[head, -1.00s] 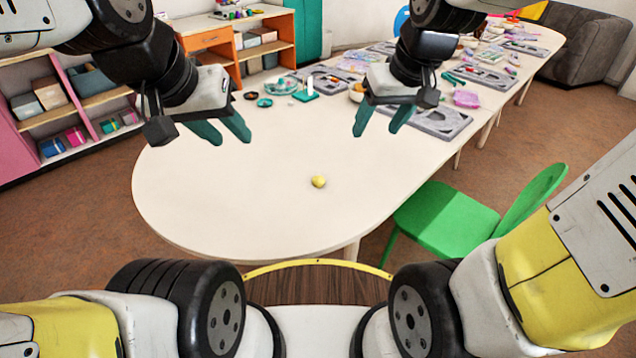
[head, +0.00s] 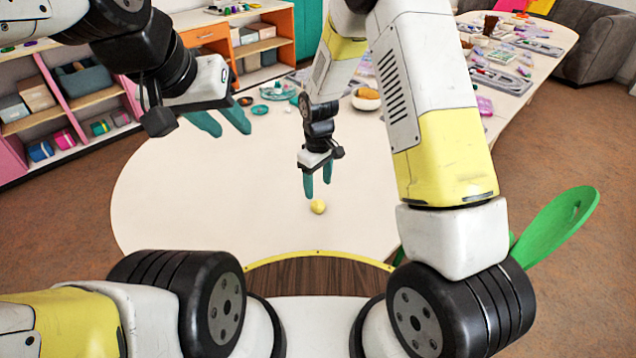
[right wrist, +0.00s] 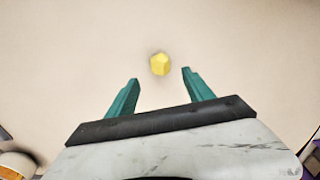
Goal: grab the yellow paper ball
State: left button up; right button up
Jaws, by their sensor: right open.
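The small yellow paper ball (head: 318,206) lies on the pale table (head: 200,200), near its front end. In the right wrist view the yellow paper ball (right wrist: 160,64) shows just beyond the two teal fingertips, centred between them. My right gripper (head: 317,190) points down above and slightly behind the ball; it is open and empty. In the right wrist view my right gripper (right wrist: 157,78) has its fingers spread apart. My left gripper (head: 230,125) hangs over the far left part of the table, fingers apart, open and empty, away from the ball.
A bowl (head: 366,98) and teal dishes (head: 277,91) stand farther back on the table. Craft boards (head: 500,80) lie along the right side. A green chair (head: 556,226) stands at the right. The table around the ball is clear.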

aim_at(318, 202)
notch_tip(318, 202, down, 7)
jog(key=shift+s+f, duration=0.1)
jog(key=shift+f, duration=0.05)
jog(key=shift+c, duration=0.4)
grip_shut()
